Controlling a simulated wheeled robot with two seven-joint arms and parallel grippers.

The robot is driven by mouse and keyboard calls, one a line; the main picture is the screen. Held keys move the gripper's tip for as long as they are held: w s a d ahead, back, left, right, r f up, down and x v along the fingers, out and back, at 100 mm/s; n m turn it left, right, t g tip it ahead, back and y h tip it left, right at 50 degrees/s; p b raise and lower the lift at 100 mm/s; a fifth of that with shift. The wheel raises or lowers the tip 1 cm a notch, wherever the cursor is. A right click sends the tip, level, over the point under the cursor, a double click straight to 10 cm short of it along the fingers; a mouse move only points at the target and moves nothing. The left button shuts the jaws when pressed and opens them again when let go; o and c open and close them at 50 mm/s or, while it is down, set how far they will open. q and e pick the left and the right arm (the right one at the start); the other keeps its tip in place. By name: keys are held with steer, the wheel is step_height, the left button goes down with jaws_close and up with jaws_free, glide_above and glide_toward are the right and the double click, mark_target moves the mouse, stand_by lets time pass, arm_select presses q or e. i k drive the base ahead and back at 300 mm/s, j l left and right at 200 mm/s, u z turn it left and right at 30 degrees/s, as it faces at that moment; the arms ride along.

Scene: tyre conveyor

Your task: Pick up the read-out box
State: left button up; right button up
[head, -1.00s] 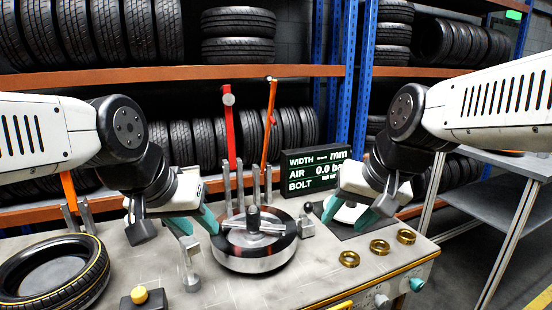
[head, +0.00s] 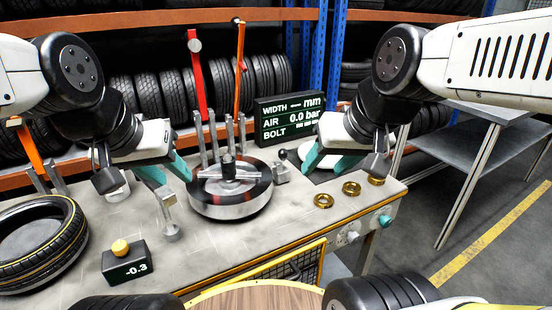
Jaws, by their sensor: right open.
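A small dark box (head: 127,262) with a yellow knob on top and "-0.3" on its front sits at the front left of the bench. It looks like the read-out box. A larger black display panel (head: 289,118) reading WIDTH, AIR and BOLT stands at the back of the bench. My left gripper (head: 168,172) is open, with its teal fingers apart, above the bench behind and to the right of the small box. My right gripper (head: 328,161) is open beside the round turntable, far from the small box.
A tyre (head: 40,243) lies left of the small box. A metal stand (head: 170,232) and a round turntable (head: 230,196) with upright posts are to its right. Several brass rings (head: 351,188) lie near the bench's right end.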

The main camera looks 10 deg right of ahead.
mark_target(116, 271)
steer(key=u, duration=1.35)
